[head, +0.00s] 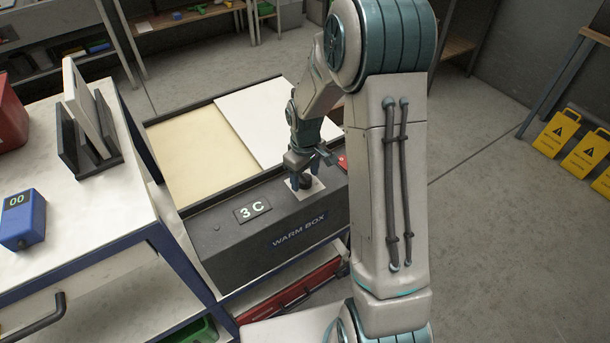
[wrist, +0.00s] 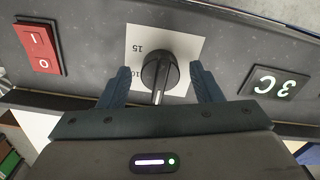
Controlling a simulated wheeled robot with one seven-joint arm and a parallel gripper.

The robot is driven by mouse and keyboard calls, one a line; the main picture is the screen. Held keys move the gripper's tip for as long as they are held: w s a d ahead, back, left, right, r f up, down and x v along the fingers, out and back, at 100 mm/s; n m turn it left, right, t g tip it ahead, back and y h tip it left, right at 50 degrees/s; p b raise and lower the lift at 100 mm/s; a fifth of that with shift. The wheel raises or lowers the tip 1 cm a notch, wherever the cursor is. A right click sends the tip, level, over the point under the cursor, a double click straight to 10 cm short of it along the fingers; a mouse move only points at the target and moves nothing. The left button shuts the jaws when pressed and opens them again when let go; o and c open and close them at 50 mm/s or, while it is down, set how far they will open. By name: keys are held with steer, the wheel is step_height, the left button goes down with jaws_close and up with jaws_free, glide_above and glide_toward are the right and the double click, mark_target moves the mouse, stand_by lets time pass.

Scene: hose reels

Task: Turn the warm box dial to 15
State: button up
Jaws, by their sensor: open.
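The warm box (head: 215,243) is a dark grey unit with its name on the front and a display (head: 253,208) reading "3 C". Its dial (wrist: 158,72) is a round black knob with a pointer bar on a white plate (wrist: 188,48). The marks "15" and "10" show on the plate's left part; the rest is hidden. My gripper (wrist: 158,88) is open, with one blue finger on each side of the dial and gaps between. In the head view my gripper (head: 311,165) is over the dial (head: 306,182), partly covering it.
A red rocker switch (wrist: 38,46) sits beside the dial plate. The box top has a cream panel (head: 185,155) and a white panel (head: 265,115). A workbench on the left holds a blue "00" device (head: 22,219). Yellow signs (head: 556,131) stand at right.

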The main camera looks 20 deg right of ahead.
steer(key=shift+f, duration=0.25)
steer(key=c, duration=1)
